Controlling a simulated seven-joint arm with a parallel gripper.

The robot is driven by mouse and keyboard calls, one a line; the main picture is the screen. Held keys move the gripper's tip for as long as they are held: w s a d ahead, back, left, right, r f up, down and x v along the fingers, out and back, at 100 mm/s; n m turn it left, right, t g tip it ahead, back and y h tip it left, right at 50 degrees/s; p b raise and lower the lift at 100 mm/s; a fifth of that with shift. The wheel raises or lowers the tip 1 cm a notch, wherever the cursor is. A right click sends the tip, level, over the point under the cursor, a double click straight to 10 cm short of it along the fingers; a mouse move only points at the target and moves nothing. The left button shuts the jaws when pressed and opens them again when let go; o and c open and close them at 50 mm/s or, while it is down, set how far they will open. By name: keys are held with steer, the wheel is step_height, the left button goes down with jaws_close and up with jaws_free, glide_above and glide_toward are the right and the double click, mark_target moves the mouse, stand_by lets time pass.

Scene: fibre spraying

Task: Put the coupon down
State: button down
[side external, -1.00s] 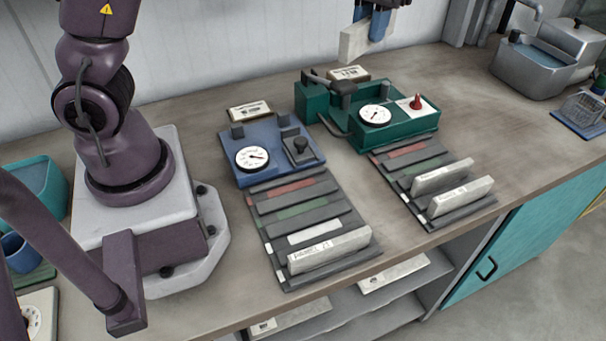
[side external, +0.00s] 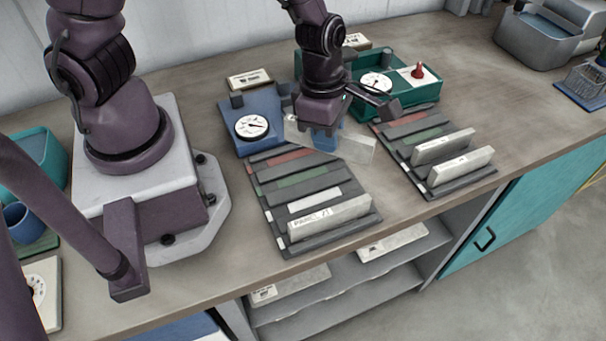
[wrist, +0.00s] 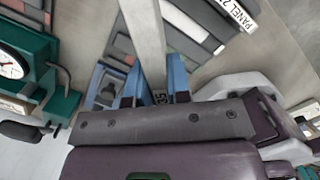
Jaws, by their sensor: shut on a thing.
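A pale grey-white coupon (side external: 360,149) is held in my gripper (side external: 326,142), between the blue-tipped fingers. It lies across the gap between the left rack (side external: 262,205) and the right rack, near the blue gauge stand (side external: 238,143); I cannot tell whether it touches anything below. The wrist view shows the coupon (wrist: 142,28) running up between the fingers of my gripper (wrist: 152,90). The left rack has red, green and white marked slots, with a coupon marked PANEL (side external: 330,216) standing at its front. My wrist hides part of the blue stand.
The right rack (side external: 464,192) holds two pale coupons (side external: 443,147) (side external: 460,170). A teal gauge box (side external: 424,92) with a red knob stands behind it. Labelled blocks (side external: 250,79) lie at the back. The bench right of the racks is clear up to the grey basin (side external: 540,38).

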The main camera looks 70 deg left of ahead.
mark_target(302, 137)
steer(key=s+a+n, duration=0.1)
steer(key=n, duration=0.2)
steer(key=a+f+n, duration=0.1)
steer(key=n, duration=0.2)
steer(key=s+a+f+n+y, duration=0.1)
steer(key=n, duration=0.2)
steer(key=shift+s+a+f, duration=0.15)
steer(key=shift+s+a, duration=0.2)
steer(key=shift+a+f, duration=0.15)
steer(key=shift+f, duration=3.8)
steer(key=shift+f, duration=0.15)
steer(key=c, duration=1.1)
jaws_free()
